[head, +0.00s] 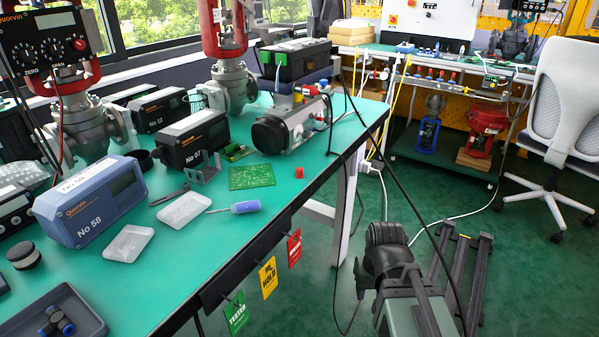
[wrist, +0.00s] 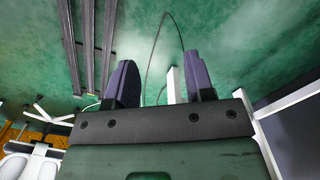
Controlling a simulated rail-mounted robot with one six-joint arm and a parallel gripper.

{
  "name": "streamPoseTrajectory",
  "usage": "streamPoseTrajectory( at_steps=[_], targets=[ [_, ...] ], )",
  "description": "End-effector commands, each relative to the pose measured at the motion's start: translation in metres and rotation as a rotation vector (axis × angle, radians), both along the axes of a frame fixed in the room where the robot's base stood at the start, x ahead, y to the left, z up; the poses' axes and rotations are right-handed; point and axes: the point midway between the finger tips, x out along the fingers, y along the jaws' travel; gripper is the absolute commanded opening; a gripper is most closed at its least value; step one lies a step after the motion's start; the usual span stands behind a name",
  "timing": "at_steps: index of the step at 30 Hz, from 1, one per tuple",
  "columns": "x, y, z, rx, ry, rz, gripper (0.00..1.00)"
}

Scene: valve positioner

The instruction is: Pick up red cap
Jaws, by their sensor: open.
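The red cap (head: 299,173) is a small red cylinder on the green bench top (head: 285,205), near its right edge and right of a green circuit board. Nothing touches it. In the wrist view my gripper (wrist: 160,85) is open and empty, its two dark purple fingers apart, with green floor beyond them. In the head view my arm is at the lower right, off the bench and below the cap; the fingers cannot be made out there. The cap does not show in the wrist view.
Near the cap lie a circuit board (head: 252,177), a blue-handled screwdriver (head: 246,207) and white trays (head: 185,209). A grey actuator (head: 287,128) stands behind it. Black cables hang past the bench's right edge. Tags (head: 268,278) hang on the front edge. A white chair (head: 566,105) stands far right.

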Motion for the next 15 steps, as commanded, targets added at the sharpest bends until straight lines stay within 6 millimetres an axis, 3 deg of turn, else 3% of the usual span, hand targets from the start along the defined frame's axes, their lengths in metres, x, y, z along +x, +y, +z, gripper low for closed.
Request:
streamPoseTrajectory(
  at_steps=[2, 5, 8, 15],
  targets=[
    [0.000, 0.002, 0.013, 0.000, 0.000, 0.006, 0.49],
    [0.001, 0.012, 0.055, 0.000, 0.000, 0.028, 0.49],
    [0.012, 0.029, 0.119, 0.001, 0.000, 0.069, 0.49],
    [0.058, 0.090, 0.270, 0.013, -0.024, 0.233, 0.49]
  ],
)
